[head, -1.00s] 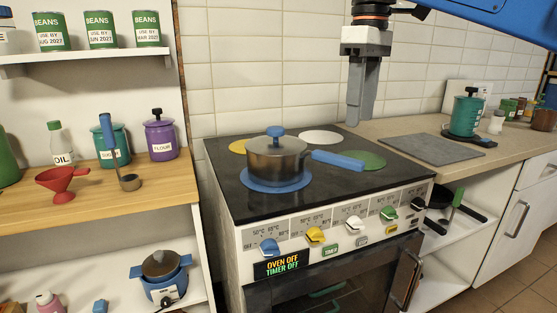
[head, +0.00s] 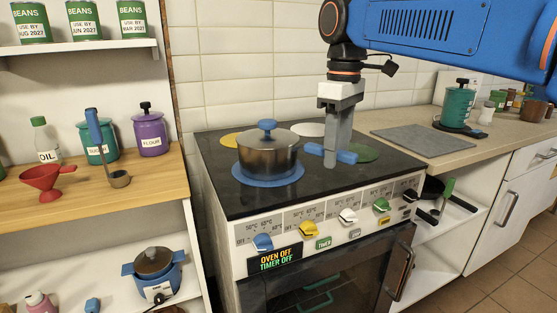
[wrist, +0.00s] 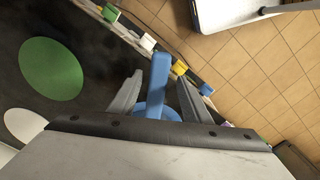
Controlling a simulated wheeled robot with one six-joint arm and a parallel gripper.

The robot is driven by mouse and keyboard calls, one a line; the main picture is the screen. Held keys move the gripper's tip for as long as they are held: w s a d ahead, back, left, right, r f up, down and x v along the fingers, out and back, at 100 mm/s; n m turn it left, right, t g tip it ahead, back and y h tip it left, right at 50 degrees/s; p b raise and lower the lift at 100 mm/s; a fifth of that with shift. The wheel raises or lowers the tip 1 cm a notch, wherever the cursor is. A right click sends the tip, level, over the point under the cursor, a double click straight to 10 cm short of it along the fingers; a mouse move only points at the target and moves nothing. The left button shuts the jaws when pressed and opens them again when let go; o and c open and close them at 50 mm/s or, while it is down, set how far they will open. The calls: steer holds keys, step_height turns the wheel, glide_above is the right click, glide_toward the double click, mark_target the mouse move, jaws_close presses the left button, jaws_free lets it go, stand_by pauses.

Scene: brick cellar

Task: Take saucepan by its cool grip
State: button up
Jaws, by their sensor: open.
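The saucepan (head: 268,155) is steel with a blue lid knob and a blue handle (head: 345,156). It stands upright on the blue hob zone (head: 268,179) at the front left of the black hob. My gripper (head: 332,156) points down at the handle. In the wrist view the handle (wrist: 158,78) lies between the two open grey fingers (wrist: 160,92), with gaps on both sides. The pan's body is mostly hidden there behind my gripper.
The hob has yellow (head: 231,140), white (head: 309,130) and green (head: 366,153) zones, all bare. Knobs (head: 347,216) line the stove's front. A grey mat (head: 414,143) and a teal pot (head: 457,106) are on the right counter. A wooden counter (head: 130,187) with jars stands left.

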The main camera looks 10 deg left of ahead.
step_height(320, 180, down, 6)
steer(key=shift+w+d+r, duration=0.15)
steer(key=shift+r, duration=0.1)
steer(key=shift+c, duration=0.4)
jaws_close()
